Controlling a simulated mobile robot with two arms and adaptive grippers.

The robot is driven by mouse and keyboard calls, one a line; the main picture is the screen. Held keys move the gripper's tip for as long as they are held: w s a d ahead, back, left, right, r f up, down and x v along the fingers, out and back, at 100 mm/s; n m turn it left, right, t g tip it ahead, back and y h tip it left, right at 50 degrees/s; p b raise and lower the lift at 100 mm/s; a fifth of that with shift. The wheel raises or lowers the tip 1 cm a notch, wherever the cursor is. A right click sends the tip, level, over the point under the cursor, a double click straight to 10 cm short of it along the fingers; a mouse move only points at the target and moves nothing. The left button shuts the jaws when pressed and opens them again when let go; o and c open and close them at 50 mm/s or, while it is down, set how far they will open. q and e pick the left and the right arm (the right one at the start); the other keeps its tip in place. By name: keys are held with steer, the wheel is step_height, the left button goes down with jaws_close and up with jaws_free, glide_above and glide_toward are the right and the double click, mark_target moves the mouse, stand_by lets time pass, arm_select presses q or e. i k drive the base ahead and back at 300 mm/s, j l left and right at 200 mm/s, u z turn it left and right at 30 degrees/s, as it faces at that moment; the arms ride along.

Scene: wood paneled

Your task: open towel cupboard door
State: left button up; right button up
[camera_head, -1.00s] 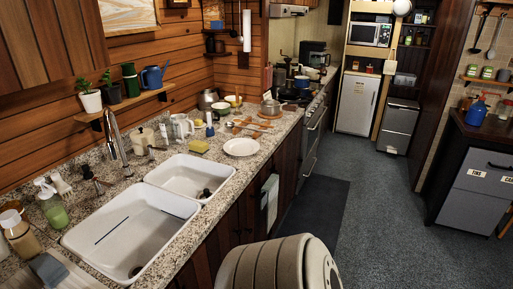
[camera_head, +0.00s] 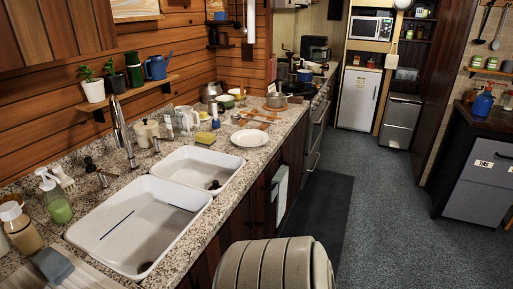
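Dark wood cupboard doors (camera_head: 237,226) run along the front of the counter below the sinks. A pale grey-green towel (camera_head: 281,188) hangs on the cupboard front to the right of the small sink. The cupboard door at the towel appears shut, though the steep angle hides most of its face. Neither of my grippers is in view.
The granite counter (camera_head: 225,165) holds two white sinks (camera_head: 135,232), a white plate (camera_head: 251,138) and several small items. A dark mat (camera_head: 317,210) lies before the cupboards. Grey floor is clear to the right, up to a grey drawer unit (camera_head: 478,185).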

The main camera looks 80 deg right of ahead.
mark_target(262, 213)
steer(key=i+z, duration=0.15)
steer(key=z, duration=0.3)
steer(key=i+z, duration=0.1)
steer(key=z, duration=0.4)
